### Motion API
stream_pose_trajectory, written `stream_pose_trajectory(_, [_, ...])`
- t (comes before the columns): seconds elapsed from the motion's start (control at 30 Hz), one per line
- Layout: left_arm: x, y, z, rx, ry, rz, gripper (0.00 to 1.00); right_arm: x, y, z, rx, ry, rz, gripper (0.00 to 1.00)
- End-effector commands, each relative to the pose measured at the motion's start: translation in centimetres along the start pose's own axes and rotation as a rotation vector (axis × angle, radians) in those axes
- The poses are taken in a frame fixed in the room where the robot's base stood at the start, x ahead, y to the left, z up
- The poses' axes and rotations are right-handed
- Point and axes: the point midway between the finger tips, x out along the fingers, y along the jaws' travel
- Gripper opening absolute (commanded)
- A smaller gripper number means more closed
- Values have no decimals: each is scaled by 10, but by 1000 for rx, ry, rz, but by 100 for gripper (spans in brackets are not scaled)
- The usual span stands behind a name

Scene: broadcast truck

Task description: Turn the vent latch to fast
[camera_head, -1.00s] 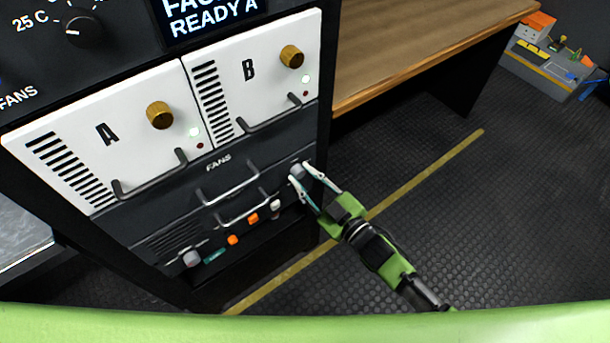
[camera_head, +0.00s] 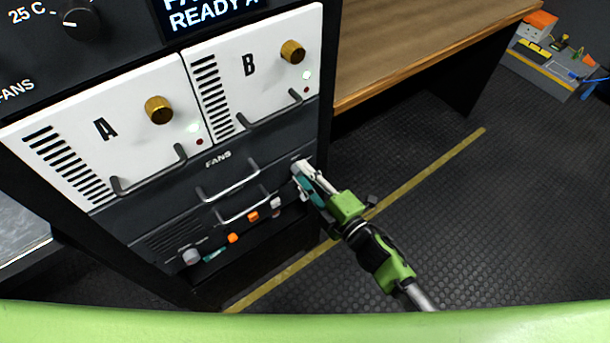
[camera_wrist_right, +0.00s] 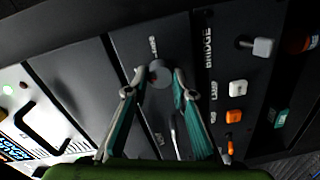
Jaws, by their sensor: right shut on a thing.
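The vent latch is a round grey knob (camera_wrist_right: 159,73) on the dark panel in the right wrist view, with small lettering beside it too small to read. My right gripper (camera_wrist_right: 154,80) has one finger on each side of the knob and is shut on it. In the head view the right gripper (camera_head: 303,168) is at the right end of the fans panel (camera_head: 165,208), and its fingers hide most of the knob there. Which setting the latch points to cannot be told. My left gripper is not in view.
Two U-shaped handles (camera_head: 232,182) sit left of the gripper. Below are orange switches (camera_head: 253,216), a white switch (camera_head: 276,203) and a grey knob (camera_head: 191,256). White modules A (camera_head: 75,140) and B (camera_head: 225,70) are above.

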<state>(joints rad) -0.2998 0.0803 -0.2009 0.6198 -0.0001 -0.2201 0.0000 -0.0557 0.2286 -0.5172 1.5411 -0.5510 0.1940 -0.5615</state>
Motion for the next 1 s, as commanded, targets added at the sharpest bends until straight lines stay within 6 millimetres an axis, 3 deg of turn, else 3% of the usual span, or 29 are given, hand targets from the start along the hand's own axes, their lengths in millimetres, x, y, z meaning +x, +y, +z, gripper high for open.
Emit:
stream_pose_trajectory(0.3, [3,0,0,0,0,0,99,0,0,0,-104,-5,1,2])
stream_pose_trajectory(0.8, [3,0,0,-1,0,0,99,0,0,0,-121,-5,1,2])
stream_pose_trajectory(0.83, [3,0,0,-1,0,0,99,0,0,0,-121,-5,1,29])
stream_pose_trajectory(0.87, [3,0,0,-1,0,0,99,0,0,0,-121,-5,1,37])
stream_pose_trajectory(0.9, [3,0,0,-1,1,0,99,0,0,0,-121,-5,1,41])
stream_pose_trajectory(1.0, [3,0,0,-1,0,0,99,0,0,0,-120,-5,1,41])
